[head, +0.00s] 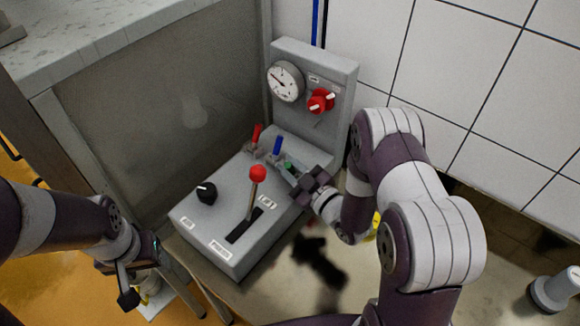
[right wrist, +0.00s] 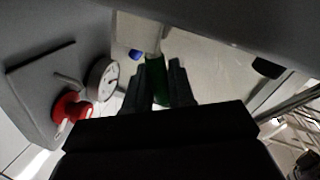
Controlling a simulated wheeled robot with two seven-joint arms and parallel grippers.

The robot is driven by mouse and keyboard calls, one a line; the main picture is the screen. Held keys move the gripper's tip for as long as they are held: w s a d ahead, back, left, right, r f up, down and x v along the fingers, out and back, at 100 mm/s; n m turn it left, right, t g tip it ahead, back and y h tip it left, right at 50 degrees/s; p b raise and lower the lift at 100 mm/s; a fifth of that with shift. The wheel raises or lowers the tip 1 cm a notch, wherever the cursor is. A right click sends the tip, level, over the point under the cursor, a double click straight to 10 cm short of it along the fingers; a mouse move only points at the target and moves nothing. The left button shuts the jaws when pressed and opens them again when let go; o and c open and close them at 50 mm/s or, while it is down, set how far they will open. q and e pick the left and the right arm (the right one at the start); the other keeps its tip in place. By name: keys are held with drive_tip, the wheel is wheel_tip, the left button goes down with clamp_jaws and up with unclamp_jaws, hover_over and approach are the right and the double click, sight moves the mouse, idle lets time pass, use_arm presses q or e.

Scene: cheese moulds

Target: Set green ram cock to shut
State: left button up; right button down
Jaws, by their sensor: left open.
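The green ram cock (head: 288,166) stands on the top of the grey control box, at the right end of a row with a red and a blue cock. My right gripper (head: 303,183) reaches it from the right and hides part of it. In the right wrist view, the green handle (right wrist: 159,94) lies between my two dark fingers, filling the gap between them. My left gripper (head: 140,287) is open and empty, low at the left, away from the box.
The control box (head: 205,232) also carries a red cock (head: 256,134), a blue cock (head: 277,146), a red-knobbed lever (head: 257,175) and a black knob (head: 206,192). Its back panel holds a gauge (head: 286,81) and a red valve (head: 320,101). A tiled wall stands behind.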

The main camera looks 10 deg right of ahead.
drive_tip(key=shift+r, duration=0.1)
drive_tip(key=shift+w+d+r+m+p, duration=0.25)
drive_tip(key=shift+d+m+p, duration=0.15)
drive_tip(key=shift+m, duration=0.4)
drive_tip(key=shift+w+d+m+g+p, duration=0.2)
drive_tip(key=shift+d+m, duration=0.05)
drive_tip(key=shift+m, duration=0.35)
drive_tip(key=shift+w+d+m+g+p, duration=0.2)
drive_tip(key=shift+m, duration=0.4)
drive_tip(key=m, duration=0.1)
drive_tip(key=w+d+m+p, duration=0.1)
drive_tip(key=shift+m+g, duration=0.4)
drive_tip(key=shift+w+d+f+m+g, duration=0.15)
drive_tip(key=shift+d+m, duration=0.1)
drive_tip(key=shift+m, duration=0.3)
drive_tip(key=shift+w+d+f+m+g, duration=0.15)
drive_tip(key=shift+d+m, duration=0.1)
drive_tip(key=shift+m, duration=0.3)
drive_tip(key=shift+r, duration=0.1)
drive_tip(key=c, duration=1.1)
unclamp_jaws()
